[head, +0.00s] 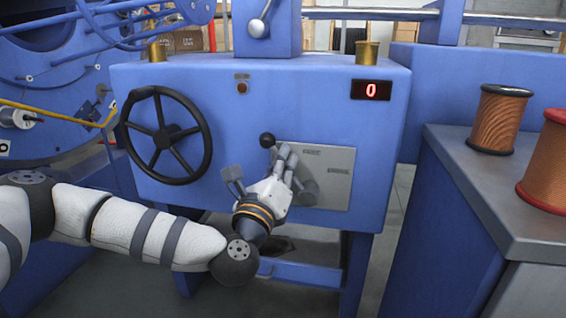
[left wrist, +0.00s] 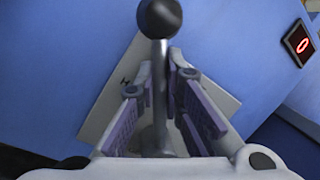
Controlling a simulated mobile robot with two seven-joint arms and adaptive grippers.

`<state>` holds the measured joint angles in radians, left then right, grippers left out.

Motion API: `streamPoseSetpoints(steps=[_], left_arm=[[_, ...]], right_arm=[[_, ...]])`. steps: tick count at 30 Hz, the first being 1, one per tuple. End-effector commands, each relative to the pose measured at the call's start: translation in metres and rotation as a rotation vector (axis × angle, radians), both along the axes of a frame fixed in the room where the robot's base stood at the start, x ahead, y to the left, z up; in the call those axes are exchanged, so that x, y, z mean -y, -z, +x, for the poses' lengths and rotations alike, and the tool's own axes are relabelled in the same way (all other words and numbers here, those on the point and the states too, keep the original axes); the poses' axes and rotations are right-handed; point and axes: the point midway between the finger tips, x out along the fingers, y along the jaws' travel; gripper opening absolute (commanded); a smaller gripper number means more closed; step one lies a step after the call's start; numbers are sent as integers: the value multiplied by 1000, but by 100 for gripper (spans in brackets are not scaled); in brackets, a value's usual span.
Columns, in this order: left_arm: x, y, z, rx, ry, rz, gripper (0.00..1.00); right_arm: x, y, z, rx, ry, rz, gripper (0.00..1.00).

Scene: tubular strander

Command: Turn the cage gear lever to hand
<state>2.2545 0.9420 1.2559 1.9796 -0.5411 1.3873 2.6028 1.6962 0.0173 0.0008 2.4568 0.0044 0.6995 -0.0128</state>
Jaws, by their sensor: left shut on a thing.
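The cage gear lever (head: 267,140) has a black ball knob and a grey shaft, and stands in front of a grey plate (head: 336,185) on the blue machine housing. The knob lies near the plate's upper left corner. My left gripper (head: 287,158) is shut on the shaft just below the knob. In the left wrist view the shaft of the lever (left wrist: 160,52) runs between the two fingers of my left gripper (left wrist: 159,72), with the knob beyond the fingertips. The gripper hides most of the shaft in the head view. Two small labels on the plate are too small to read. My right gripper is out of view.
A black handwheel (head: 172,132) stands left of the lever. A red display (head: 371,90) reads 0 at the upper right. A ball-ended lever (head: 257,28) is above the housing. Copper wire spools (head: 497,120) stand on a bench (head: 470,170) at right.

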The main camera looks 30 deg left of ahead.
Motion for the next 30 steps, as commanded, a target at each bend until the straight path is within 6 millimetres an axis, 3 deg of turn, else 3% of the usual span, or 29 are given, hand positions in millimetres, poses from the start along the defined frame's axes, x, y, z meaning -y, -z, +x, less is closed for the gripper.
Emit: streamPoseSetpoints(steps=[5,6,17,30], left_arm=[[-1,2,0,-3,-3,-2,0],[-1,2,0,-3,-3,-2,18],[0,3,-5,-3,-1,-1,18],[20,26,-103,-6,0,-1,18]], right_arm=[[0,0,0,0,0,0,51],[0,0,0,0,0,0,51],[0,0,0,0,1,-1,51],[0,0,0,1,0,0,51]])
